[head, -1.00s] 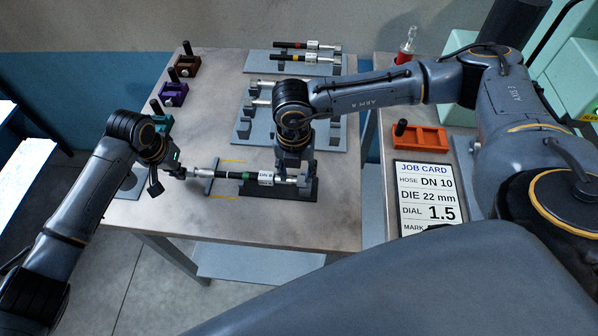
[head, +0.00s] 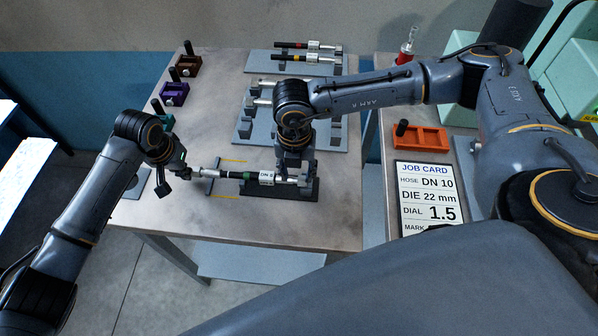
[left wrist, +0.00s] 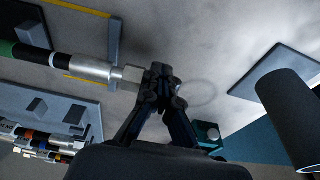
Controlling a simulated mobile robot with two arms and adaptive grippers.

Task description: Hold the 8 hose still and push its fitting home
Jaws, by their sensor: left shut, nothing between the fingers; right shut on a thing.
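The black hose (head: 232,174) with a green band and a white DN 8 tag (head: 266,178) lies level across the table's front, its right end over a dark cradle (head: 283,195). My right gripper (head: 294,176) is shut on the hose's right end part; its fingers partly hide it. A silver fitting (head: 209,173) is at the hose's left end; it also shows in the left wrist view (left wrist: 92,68). My left gripper (head: 186,172) is shut and empty at the fitting's outer end.
A grey upright support (head: 214,182) and yellow marks lie near the fitting. Racks with other hoses (head: 295,60) stand behind. Brown, purple (head: 173,93) and teal holders line the left edge. An orange tray (head: 420,138) and a job card (head: 428,195) are at right.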

